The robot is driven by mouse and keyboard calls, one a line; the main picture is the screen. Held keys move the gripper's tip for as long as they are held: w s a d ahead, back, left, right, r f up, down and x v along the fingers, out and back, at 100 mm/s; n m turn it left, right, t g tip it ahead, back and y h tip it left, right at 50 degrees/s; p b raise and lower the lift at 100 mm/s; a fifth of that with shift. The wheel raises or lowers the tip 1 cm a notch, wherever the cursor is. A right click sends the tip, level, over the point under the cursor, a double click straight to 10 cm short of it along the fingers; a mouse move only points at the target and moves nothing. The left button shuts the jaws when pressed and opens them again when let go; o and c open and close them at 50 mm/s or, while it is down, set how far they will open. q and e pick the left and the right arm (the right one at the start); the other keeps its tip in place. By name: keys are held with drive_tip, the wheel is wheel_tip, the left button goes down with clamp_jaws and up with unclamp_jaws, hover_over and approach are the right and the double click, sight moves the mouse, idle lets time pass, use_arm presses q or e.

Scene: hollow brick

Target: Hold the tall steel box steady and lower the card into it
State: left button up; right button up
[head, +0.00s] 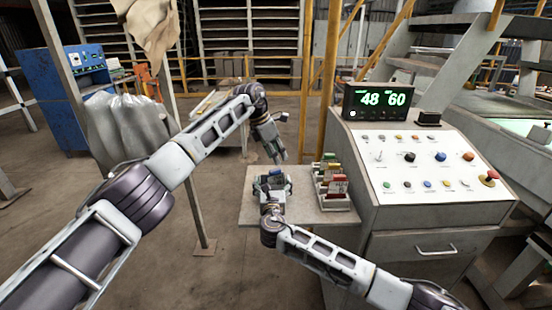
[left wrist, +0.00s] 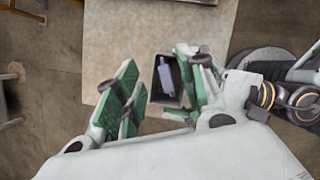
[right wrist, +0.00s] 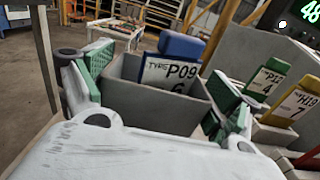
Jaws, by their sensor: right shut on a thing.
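The tall steel box (right wrist: 150,105) is a grey, open-topped box standing between the green-padded fingers of my right gripper (right wrist: 160,95), which is shut on it. The card (right wrist: 178,70), blue-topped and marked P09, stands in the box. Its top sticks up above the rim, and the front wall hides its lower part. My left gripper (head: 279,159) is above the box in the head view. In the left wrist view its fingers (left wrist: 158,75) are spread apart with nothing held. The box (left wrist: 158,97) and the card's blue top (left wrist: 168,75) show between and below them.
A rack of cards with red, yellow and green tops (head: 333,186) stands on the small table (head: 310,214), right of the box. A control console (head: 430,170) with a display reading 48 60 rises at the table's right. A post (head: 190,160) stands to the left.

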use_arm(q)
drive_tip(key=shift+r, duration=1.25)
use_arm(e)
drive_tip(key=o, duration=1.1)
drive_tip(key=shift+c, duration=0.2)
drive_tip(key=s, duration=1.2)
drive_tip(key=shift+f, duration=0.1)
